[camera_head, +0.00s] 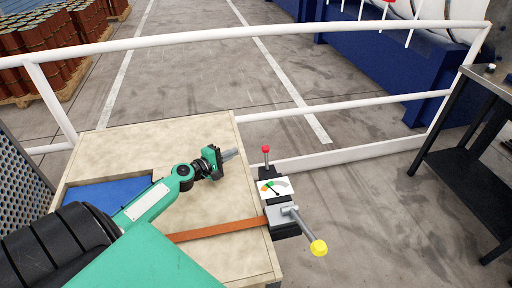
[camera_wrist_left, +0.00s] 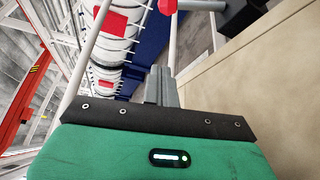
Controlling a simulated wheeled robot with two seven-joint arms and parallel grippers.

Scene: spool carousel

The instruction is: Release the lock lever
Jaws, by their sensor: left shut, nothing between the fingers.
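A box with a dial plate (camera_head: 274,188) is mounted at the right edge of the wooden table. A short upright lever with a red knob (camera_head: 266,149) stands at its far end. A grey lever with a yellow knob (camera_head: 318,247) sticks out from its near end, toward the lower right. I cannot tell from looks alone which is the lock lever. My left gripper (camera_head: 230,154) is shut and empty above the table, left of the red knob and apart from it. Its closed fingers also show in the left wrist view (camera_wrist_left: 160,87). My right gripper is not in view.
An orange-brown strap (camera_head: 218,229) crosses the table (camera_head: 215,262) to the box. A blue panel (camera_head: 105,194) lies at the table's left. A white railing (camera_head: 330,107) runs behind. A dark workbench (camera_head: 462,165) stands at the right, with open floor between.

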